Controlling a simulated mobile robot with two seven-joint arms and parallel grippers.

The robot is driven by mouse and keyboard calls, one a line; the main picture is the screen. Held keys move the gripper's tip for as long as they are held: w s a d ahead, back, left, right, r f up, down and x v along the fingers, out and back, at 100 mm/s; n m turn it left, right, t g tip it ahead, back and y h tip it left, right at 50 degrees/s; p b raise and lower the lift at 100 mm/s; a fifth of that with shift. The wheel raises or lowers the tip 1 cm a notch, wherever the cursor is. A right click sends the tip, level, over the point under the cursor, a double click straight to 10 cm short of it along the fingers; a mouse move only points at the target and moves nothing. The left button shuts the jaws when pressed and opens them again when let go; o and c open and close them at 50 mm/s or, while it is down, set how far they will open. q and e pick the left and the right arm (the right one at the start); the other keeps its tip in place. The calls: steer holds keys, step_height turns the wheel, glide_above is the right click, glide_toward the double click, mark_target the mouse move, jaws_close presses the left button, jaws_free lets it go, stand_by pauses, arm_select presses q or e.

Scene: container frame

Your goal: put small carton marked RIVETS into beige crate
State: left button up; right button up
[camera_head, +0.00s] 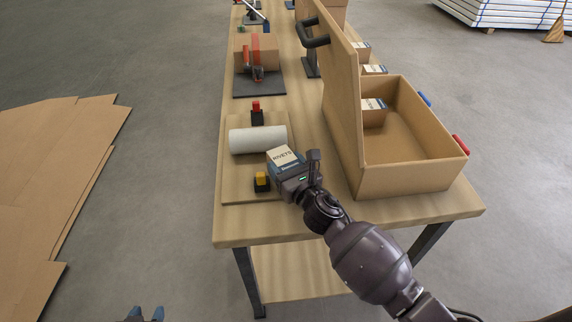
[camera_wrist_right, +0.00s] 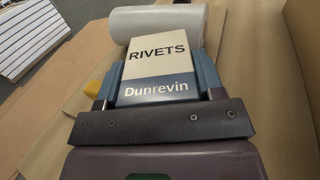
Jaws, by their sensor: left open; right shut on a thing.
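A small carton marked RIVETS (camera_head: 282,155), cream and blue, is between the fingers of my right gripper (camera_head: 290,168). In the right wrist view the carton (camera_wrist_right: 160,55) shows its RIVETS and Dunrevin lettering upward, with blue fingers on both sides. My right gripper is shut on it, above the front of the bench and left of the beige crate. The open-topped beige crate (camera_head: 405,178) stands at the bench's right side; another small carton (camera_head: 373,106) with a similar label is inside it. My left gripper (camera_head: 146,314) shows only its blue tips, apart and empty, at the bottom edge.
A white roll (camera_head: 258,140) lies on a wooden board between red-topped (camera_head: 256,113) and yellow-topped (camera_head: 261,182) black blocks. A red clamp-like fixture (camera_head: 257,65) stands farther back.

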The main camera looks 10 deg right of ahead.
steer(key=shift+f, duration=0.1)
steer(key=o, duration=0.8)
steer(key=shift+o, duration=0.2)
